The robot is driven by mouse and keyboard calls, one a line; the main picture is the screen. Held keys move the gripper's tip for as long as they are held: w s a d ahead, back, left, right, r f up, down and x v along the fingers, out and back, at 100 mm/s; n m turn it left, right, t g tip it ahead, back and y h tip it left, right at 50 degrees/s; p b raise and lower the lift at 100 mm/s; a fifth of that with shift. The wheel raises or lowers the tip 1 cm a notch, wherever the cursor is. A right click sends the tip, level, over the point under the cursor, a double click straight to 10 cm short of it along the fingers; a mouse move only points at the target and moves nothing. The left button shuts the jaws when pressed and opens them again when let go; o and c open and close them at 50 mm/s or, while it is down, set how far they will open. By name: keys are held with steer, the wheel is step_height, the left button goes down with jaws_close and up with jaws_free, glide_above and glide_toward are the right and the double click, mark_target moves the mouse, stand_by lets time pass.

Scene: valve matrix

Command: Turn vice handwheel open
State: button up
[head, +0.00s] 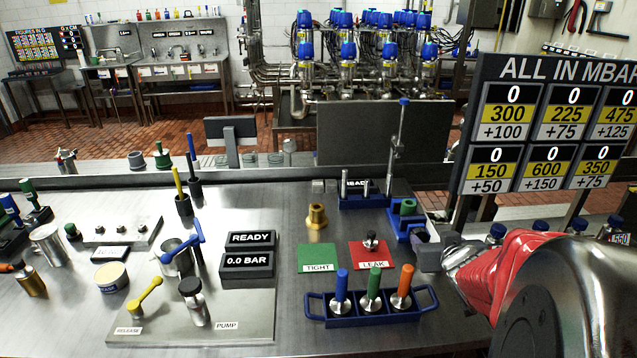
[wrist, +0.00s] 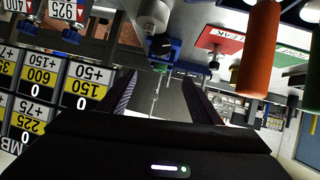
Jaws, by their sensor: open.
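The blue vice (head: 402,226) stands on the steel bench right of the red LEAK mat, with a green cylindrical part (head: 408,206) at its top. It also shows in the inverted wrist view (wrist: 172,52), with a dark round part in front of it that may be the handwheel (wrist: 160,45). The handwheel is not clear in the head view, where my gripper partly covers that side. My gripper (head: 424,240) is beside the vice's near right side.
A blue rack (head: 370,321) with blue, green and orange handled tools stands close in front. The green TIGHT mat (head: 318,258) and red LEAK mat (head: 369,254) lie left of the vice. A brass fitting (head: 317,216) stands behind them. A pressure board (head: 560,125) rises at right.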

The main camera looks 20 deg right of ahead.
mark_target(420, 238)
steer(key=s+d+f, duration=0.1)
steer(key=d+f+t+y, duration=0.1)
steer(key=f, duration=0.1)
steer(key=s+d+f+t+y, duration=0.1)
steer(key=shift+s+f, duration=0.2)
steer(key=shift+s, duration=0.1)
steer(key=shift+w, duration=0.1)
steer(key=x, duration=1.3)
steer(key=shift+w+f, duration=0.25)
